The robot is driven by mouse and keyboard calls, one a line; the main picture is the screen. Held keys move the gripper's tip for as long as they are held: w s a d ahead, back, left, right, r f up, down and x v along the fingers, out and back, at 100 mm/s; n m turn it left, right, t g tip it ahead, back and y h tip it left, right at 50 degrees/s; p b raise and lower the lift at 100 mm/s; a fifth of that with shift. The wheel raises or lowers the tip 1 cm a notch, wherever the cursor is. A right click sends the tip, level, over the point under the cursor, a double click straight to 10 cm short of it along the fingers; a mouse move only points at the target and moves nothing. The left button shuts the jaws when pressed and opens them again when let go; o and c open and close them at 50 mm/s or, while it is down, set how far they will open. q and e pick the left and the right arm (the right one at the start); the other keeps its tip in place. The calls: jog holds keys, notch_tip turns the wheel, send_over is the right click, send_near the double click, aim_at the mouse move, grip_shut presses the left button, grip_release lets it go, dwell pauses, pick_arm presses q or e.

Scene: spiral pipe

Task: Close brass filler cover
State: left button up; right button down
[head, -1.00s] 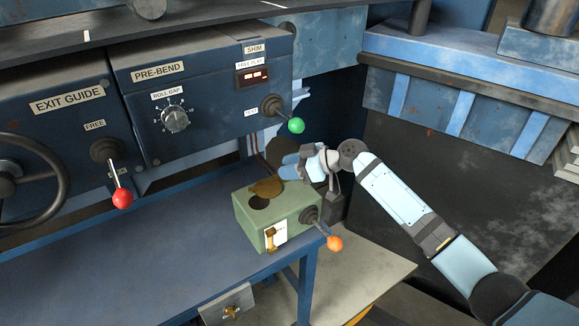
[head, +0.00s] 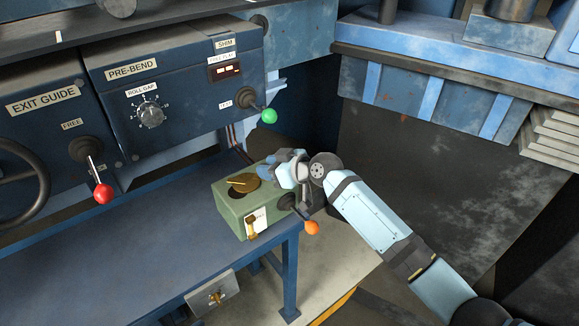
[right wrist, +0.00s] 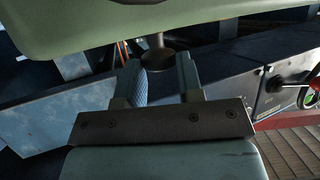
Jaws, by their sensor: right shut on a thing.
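My right gripper (head: 267,166) is at the back right of the cover, low over the box top. In the right wrist view its two fingers (right wrist: 163,78) stand apart, with the green box (right wrist: 160,22) close across the top. My left gripper is out of view.
An orange-knobbed lever (head: 311,227) sticks out from the box's right side, below my right arm. A brass latch-like part (head: 251,227) is on the box's front. The blue bench (head: 130,255) is clear to the left. A green-knobbed lever (head: 269,116) hangs from the panel behind.

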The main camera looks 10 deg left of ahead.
jog(key=c, duration=0.8)
grip_release()
jog(key=shift+w, duration=0.1)
jog(key=shift+o, duration=0.2)
jog(key=b+v, duration=0.2)
jog(key=v, duration=1.2)
jog(key=shift+a, duration=0.1)
